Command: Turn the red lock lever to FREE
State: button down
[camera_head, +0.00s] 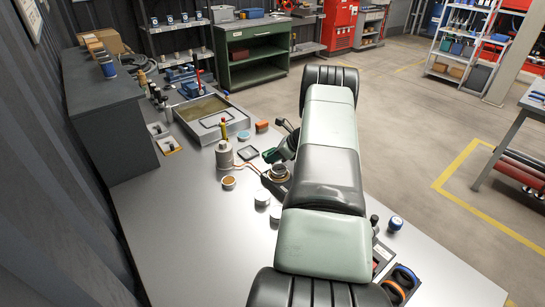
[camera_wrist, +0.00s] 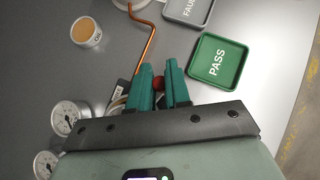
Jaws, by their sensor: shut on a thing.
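In the wrist view my gripper (camera_wrist: 160,66) has two green fingers closed around a small round red knob (camera_wrist: 159,83), which looks like the end of the red lock lever. In the head view my arm hides the lever. There a black fixture with a round top (camera_head: 279,171) stands by the gripper end, and a bent copper tube (camera_wrist: 149,42) runs to it from a grey cylinder (camera_head: 224,155).
Two white dial gauges (camera_wrist: 70,117) stand left of my gripper in the wrist view. The bench's front left (camera_head: 180,225) is clear.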

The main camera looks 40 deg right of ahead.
jog(key=shift+w+a+n+g+y, duration=0.1)
jog(key=shift+a+n+g+y, duration=0.25)
jog(key=shift+n, duration=0.3)
jog(key=shift+w+a+n+g+y, duration=0.1)
jog(key=shift+a+n+g+y, duration=0.2)
jog(key=shift+n+y, duration=0.25)
jog(key=a+n+g+y, duration=0.1)
jog(key=n, duration=0.1)
jog(key=shift+a+n, duration=0.2)
jog(key=shift+n, duration=0.1)
jog(key=shift+s+a+n+g+y, duration=0.2)
jog(key=shift+a+n+g+y, duration=0.25)
jog(key=shift+n+g, duration=0.45)
jog(key=shift+s+a+n+g+y, duration=0.25)
jog(key=shift+a+n+g, duration=0.4)
jog(key=shift+n, duration=0.45)
jog(key=c, duration=1.1)
grip_release()
